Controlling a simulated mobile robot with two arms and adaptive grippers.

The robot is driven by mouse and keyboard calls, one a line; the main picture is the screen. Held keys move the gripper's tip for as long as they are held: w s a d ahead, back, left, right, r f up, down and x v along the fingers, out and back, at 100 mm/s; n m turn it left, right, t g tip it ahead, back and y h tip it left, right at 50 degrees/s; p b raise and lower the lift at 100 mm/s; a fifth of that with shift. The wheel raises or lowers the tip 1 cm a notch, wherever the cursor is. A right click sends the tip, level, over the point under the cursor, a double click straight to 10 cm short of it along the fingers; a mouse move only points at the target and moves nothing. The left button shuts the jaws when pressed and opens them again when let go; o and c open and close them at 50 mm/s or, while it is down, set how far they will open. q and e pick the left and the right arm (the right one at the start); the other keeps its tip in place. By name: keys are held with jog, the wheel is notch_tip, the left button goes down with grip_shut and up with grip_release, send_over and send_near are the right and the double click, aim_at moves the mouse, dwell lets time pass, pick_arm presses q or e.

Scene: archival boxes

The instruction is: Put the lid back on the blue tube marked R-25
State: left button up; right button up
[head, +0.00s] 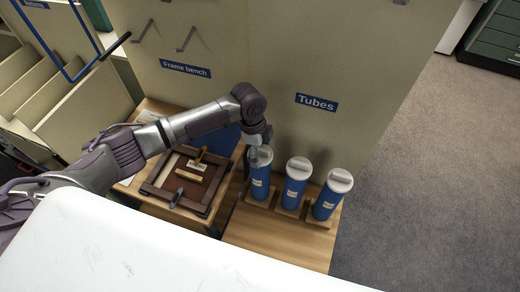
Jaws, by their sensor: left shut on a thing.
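Three blue tubes stand upright in a wooden rack on the table at the centre right: a left one (259,185), a middle one (293,193) and a right one (324,205). Their pale labels are too small to read, so I cannot tell which is R-25. The middle and right tubes wear white lids. My left gripper (260,146) is at the top of the left tube, shut on a greyish-white lid (262,157). The lid is at the tube's mouth; I cannot tell whether it is seated. My right gripper is not in view.
A wooden frame (158,192) with small tools lies on the bench left of the tubes. A beige panel with a "Tubes" sign (317,102) rises behind. A white surface (120,250) fills the lower left. The wooden tabletop (275,243) before the rack is clear.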

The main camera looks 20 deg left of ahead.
pick_arm(q)
jog(key=o, duration=0.8)
notch_tip(320, 180, up, 5)
jog(key=p, duration=0.5)
jog(key=shift+r+p, duration=0.6)
jog(key=shift+r, duration=0.4)
grip_shut()
